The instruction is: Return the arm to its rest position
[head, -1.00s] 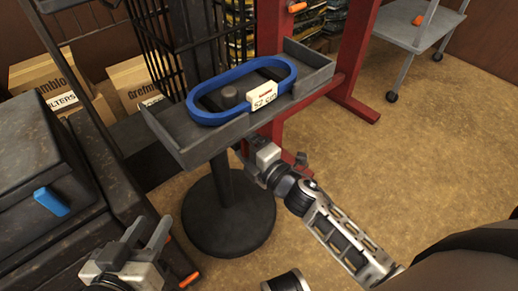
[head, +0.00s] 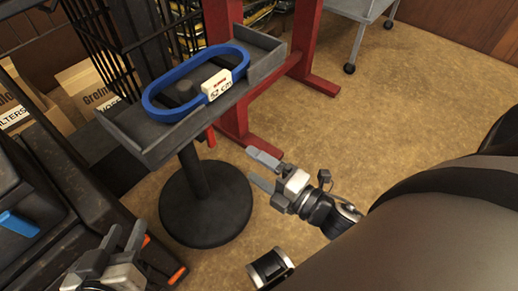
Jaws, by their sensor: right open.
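My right gripper (head: 263,171) is open and empty, low in front of the red frame and to the right of the stand's round base. Its fingers point up and left. My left gripper (head: 124,236) is at the lower left, its two fingers apart with nothing visible between them, in front of the dark bench. A blue oval loop (head: 153,99) with a white tag reading "52 cm" lies in the grey tray (head: 151,155) on top of the stand. Both grippers are apart from the loop and the tray.
The tray's stand has a round black base (head: 206,215) on the floor. A red frame (head: 228,85) rises behind it. A dark bench (head: 65,240) runs along the left, with cardboard boxes (head: 88,88) behind. A wheeled cart (head: 362,12) is at the back.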

